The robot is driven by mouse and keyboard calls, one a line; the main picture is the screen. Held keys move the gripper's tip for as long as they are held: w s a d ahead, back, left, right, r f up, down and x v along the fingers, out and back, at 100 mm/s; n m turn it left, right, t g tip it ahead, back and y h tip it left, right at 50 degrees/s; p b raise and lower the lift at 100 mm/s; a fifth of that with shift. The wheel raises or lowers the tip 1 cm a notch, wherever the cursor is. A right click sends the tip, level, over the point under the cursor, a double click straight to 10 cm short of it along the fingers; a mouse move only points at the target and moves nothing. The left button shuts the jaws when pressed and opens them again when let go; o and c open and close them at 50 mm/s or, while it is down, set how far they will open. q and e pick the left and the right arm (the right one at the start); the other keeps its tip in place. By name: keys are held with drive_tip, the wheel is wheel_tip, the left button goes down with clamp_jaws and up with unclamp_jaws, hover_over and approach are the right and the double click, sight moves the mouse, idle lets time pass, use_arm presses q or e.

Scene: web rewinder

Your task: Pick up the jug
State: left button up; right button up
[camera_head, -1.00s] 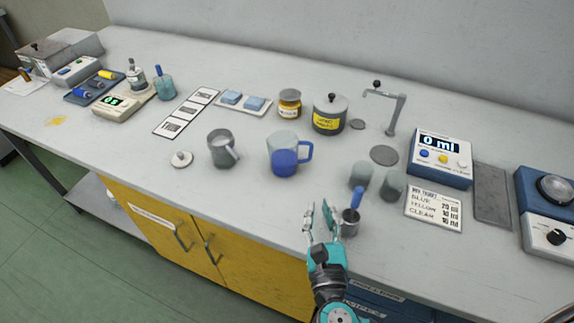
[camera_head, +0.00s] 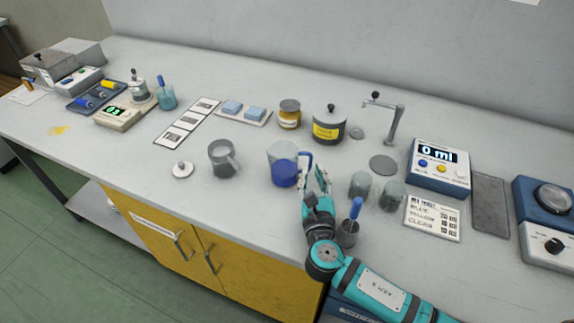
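A clear jug with blue liquid in its lower part and a blue handle on its right side (camera_head: 283,172) stands upright on the bench in the middle of the view. My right gripper (camera_head: 314,182) is beside the jug's handle, its fingers pointing up and away. The fingers look parted, and partly overlap the handle in the picture. I cannot tell whether they touch it. My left gripper is out of view.
A grey handled pitcher (camera_head: 221,160) stands left of the jug. Two grey cups (camera_head: 360,184) and a small cup with a blue-handled tool (camera_head: 349,230) are right of the gripper. Bench in front of the jug is clear.

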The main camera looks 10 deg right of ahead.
sight(311, 163)
drive_tip(key=w, duration=0.4)
drive_tip(key=shift+d, duration=0.3)
clamp_jaws()
drive_tip(key=shift+s, duration=0.1)
